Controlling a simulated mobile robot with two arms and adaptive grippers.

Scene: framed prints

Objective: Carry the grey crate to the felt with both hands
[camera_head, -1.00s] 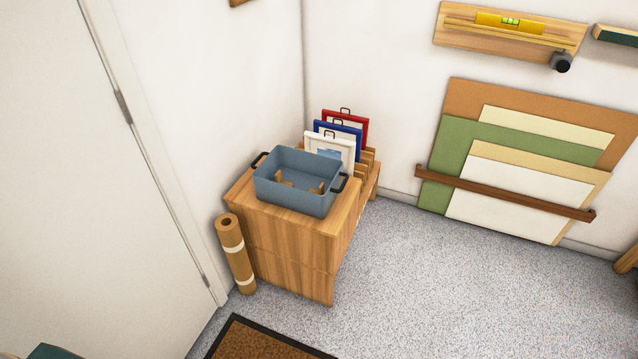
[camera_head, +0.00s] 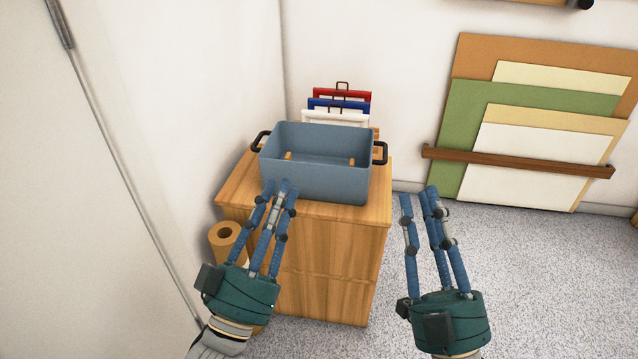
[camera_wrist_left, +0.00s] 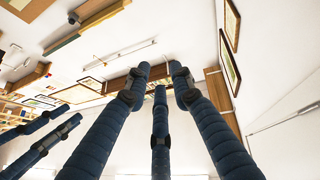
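The grey-blue crate (camera_head: 318,178) sits upright on the wooden cabinet (camera_head: 318,262). It has a black handle on its left end (camera_head: 261,141) and another on its right end (camera_head: 380,153). Small wooden pieces show inside it. My left gripper (camera_head: 277,188) is open and empty, its fingertips in front of the crate's lower left corner in the picture; its fingers also show in the left wrist view (camera_wrist_left: 160,78). My right gripper (camera_head: 424,197) is open and empty, to the right of the cabinet and lower than the right handle. I cannot make out any felt.
Framed prints in red, blue and white (camera_head: 338,105) stand behind the crate. A brown roll (camera_head: 226,236) leans at the cabinet's left. A white door is at far left. Boards (camera_head: 530,150) lean on the right wall behind a wooden rail. Speckled floor at right is clear.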

